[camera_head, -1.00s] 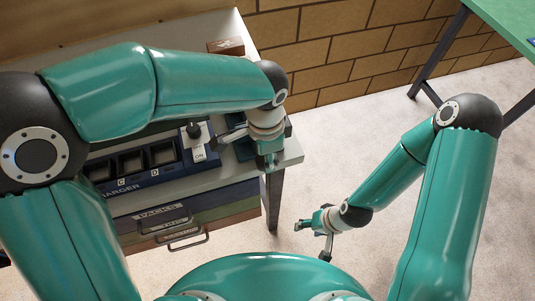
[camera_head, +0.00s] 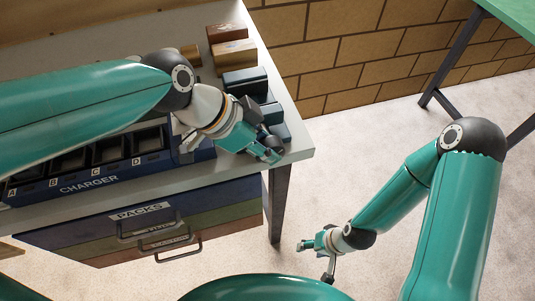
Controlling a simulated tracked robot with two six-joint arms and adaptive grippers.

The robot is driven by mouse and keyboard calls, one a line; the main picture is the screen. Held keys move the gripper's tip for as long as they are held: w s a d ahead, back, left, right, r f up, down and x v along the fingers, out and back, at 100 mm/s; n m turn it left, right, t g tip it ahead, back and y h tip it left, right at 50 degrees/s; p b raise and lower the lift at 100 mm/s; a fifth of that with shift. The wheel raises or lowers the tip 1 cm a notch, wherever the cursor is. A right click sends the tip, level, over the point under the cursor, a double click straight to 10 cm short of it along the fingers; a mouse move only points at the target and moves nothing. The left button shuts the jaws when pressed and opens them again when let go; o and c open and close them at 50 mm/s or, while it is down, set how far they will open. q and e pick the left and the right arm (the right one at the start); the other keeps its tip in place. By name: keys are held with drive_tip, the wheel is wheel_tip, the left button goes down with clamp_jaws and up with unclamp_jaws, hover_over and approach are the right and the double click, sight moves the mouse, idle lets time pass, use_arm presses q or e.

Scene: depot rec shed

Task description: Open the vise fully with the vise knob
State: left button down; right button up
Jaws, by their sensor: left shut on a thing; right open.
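The vise (camera_head: 246,82) is a dark blue-grey block set with further dark parts (camera_head: 271,113) near the right end of the workbench. My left gripper (camera_head: 268,153) reaches across the bench from the left. It is shut on the vise knob (camera_head: 274,143), a small dark piece at the front of the vise, mostly hidden by the fingers. The gripper and wrist also hide part of the vise, so the jaw gap is hard to judge. My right gripper (camera_head: 314,262) is open and empty, low over the floor right of the bench.
A blue charger (camera_head: 90,182) with lettered slots lies along the bench front, left of my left gripper. Wooden blocks (camera_head: 228,48) stand behind the vise. Drawers (camera_head: 150,225) sit below the bench top (camera_head: 297,148). The floor to the right is clear.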

use_arm(q)
drive_tip(key=shift+a+h+b, duration=0.1)
drive_tip(key=shift+h+b, duration=0.2)
drive_tip(key=shift+b, duration=0.05)
drive_tip(key=c, duration=0.8)
unclamp_jaws()
drive_tip(key=shift+r, duration=0.1)
drive_tip(key=v, duration=1.1)
drive_tip(key=shift+s+a+r, duration=0.15)
drive_tip(key=shift+a+r, duration=0.1)
